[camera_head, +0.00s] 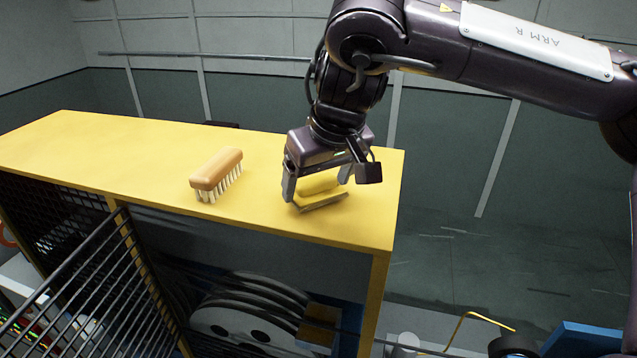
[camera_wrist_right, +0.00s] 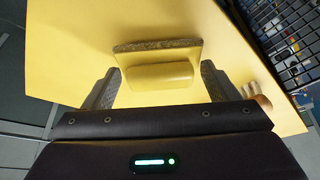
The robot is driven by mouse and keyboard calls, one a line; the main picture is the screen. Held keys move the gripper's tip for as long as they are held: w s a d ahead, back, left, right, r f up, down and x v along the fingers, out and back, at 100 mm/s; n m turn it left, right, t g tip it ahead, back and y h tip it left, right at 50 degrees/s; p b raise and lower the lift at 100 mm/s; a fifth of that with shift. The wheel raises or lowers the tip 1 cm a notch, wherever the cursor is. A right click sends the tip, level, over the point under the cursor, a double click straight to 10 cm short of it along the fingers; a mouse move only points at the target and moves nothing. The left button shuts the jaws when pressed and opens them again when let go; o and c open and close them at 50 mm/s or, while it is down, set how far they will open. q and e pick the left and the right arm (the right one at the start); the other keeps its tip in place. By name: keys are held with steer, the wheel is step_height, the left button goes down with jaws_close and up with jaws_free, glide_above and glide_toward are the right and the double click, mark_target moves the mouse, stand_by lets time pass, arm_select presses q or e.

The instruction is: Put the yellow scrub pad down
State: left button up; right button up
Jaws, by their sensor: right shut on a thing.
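The yellow scrub pad (camera_head: 321,187) has a yellow grip block on top and a grey-brown scouring layer below. It is at the right part of the yellow console top (camera_head: 90,145), near the front edge. My right gripper (camera_head: 317,183) points down and is shut on the pad. In the right wrist view, the pad (camera_wrist_right: 158,76) lies between the two fingers (camera_wrist_right: 160,88). I cannot tell whether its underside touches the surface. My left gripper is not in view.
A wooden brush (camera_head: 216,172) with pale bristles stands on the top, left of the pad. A black wire grille (camera_head: 95,290) and a cable drum (camera_head: 250,318) are below the front edge.

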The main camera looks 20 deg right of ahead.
steer(key=shift+w+d+f, duration=0.1)
steer(key=shift+f, duration=0.55)
steer(key=o, duration=1)
steer(key=shift+r, duration=0.1)
steer(key=v, duration=1.1)
steer(key=shift+r+b, duration=0.4)
